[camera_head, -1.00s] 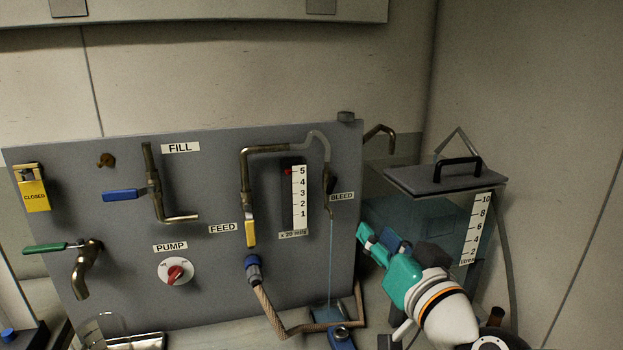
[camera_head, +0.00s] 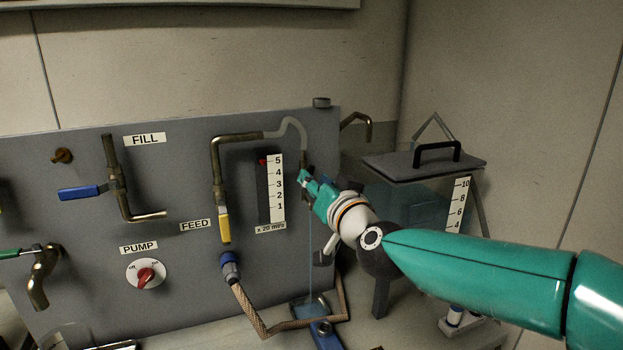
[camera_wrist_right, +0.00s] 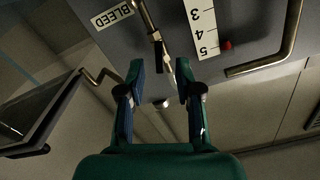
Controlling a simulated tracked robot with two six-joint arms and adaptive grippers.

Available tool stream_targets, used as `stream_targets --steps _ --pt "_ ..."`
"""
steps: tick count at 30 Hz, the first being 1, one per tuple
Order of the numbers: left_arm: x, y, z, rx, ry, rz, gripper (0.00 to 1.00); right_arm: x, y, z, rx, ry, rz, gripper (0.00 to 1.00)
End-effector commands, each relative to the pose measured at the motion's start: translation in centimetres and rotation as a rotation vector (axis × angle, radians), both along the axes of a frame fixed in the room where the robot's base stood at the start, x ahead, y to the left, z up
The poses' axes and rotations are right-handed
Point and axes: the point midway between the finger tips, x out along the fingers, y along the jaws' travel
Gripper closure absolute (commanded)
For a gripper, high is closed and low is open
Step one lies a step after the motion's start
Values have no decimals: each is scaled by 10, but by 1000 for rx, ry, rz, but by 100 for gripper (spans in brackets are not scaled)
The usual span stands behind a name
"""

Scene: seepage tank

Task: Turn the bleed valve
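The bleed valve (camera_wrist_right: 157,38) is a slim brass fitting with a dark lever, beside the upside-down BLEED label (camera_wrist_right: 113,14) in the right wrist view. My right gripper (camera_wrist_right: 160,70) is open there, its two fingers apart on either side of the valve's line, with the dark lever end close to the gap between the tips. In the head view my right gripper (camera_head: 308,180) is at the panel's right side and hides most of the valve and its label. I cannot tell whether the fingers touch it. My left gripper is not in view.
The grey panel (camera_head: 180,250) carries the yellow feed lever (camera_head: 224,229), blue fill lever (camera_head: 82,192), red pump knob (camera_head: 146,276) and number scale (camera_head: 277,190). A thin water stream (camera_head: 310,245) falls below the valve. The lidded tank (camera_head: 425,166) stands to the right.

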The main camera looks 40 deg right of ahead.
Motion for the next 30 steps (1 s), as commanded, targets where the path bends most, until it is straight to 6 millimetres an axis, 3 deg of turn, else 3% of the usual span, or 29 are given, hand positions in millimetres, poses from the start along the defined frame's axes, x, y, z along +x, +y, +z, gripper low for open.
stream_targets --steps 6,17,24,30 --pt "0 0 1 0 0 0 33 25 -6 0 0 0 -1 66" --pt "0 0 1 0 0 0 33 31 -7 0 -1 0 1 66" --pt "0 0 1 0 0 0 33 31 -7 0 -1 0 1 100" --pt "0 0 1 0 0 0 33 30 -7 0 0 0 1 100"
